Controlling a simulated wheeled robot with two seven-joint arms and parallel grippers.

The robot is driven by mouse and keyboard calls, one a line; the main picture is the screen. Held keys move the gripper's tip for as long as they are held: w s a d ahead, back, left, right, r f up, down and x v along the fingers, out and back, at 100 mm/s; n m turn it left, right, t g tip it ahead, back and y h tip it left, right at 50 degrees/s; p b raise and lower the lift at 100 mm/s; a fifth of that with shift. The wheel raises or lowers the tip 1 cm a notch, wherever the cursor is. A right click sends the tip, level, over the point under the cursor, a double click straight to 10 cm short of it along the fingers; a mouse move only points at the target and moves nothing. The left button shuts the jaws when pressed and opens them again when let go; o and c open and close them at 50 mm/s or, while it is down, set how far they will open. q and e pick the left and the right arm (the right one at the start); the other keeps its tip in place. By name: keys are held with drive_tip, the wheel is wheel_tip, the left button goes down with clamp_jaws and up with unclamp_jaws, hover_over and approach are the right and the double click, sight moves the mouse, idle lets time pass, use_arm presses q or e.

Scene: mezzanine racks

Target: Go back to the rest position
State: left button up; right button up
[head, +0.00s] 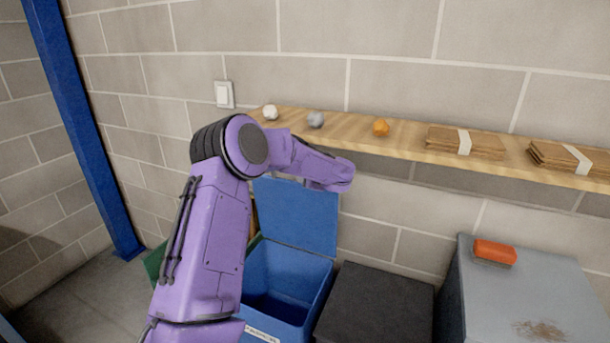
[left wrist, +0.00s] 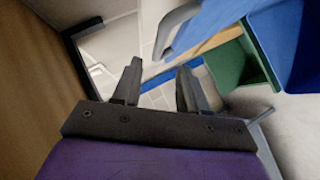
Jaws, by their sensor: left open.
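My left gripper (left wrist: 158,84) shows in the left wrist view with its two dark fingers apart and nothing between them. In the head view my purple left arm rises from the bottom and bends right in front of the wall shelf and the blue bin. The fingers cannot be made out there. My right gripper is in neither view.
A wooden shelf (head: 400,143) holds small balls, including an orange one (head: 381,127), and banded cardboard stacks (head: 465,142). Below stand an open blue bin (head: 290,270), a dark box (head: 375,305) and a grey cabinet (head: 535,290) with a red item (head: 495,252) on top.

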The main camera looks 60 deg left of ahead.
use_arm(q)
drive_tip(key=shift+w, duration=0.1)
idle(0.4)
drive_tip(key=s+d+f+m+t+h, duration=0.1)
drive_tip(key=d+f+m+t+h, duration=0.4)
drive_tip(key=d+f+m, duration=1.25)
drive_tip(key=s+d+f+h+b, duration=0.1)
drive_tip(key=s+d+f+h, duration=0.1)
drive_tip(key=s+d+f, duration=0.9)
drive_tip(key=s+d+f+m+g+h, duration=0.1)
drive_tip(key=s+d+f+m, duration=0.1)
drive_tip(key=s+d+f, duration=0.3)
drive_tip(key=s+d+f+m+g+h, duration=0.1)
drive_tip(key=s+d+f+m+g, duration=0.1)
drive_tip(key=s, duration=1.1)
wheel_tip(320, 180, down, 3)
drive_tip(key=d+m+b, duration=0.1)
drive_tip(key=d, duration=0.1)
drive_tip(key=shift+s+d+f+g+h, duration=0.15)
drive_tip(key=shift+s+d+g+h, duration=0.15)
drive_tip(key=shift+d, duration=0.1)
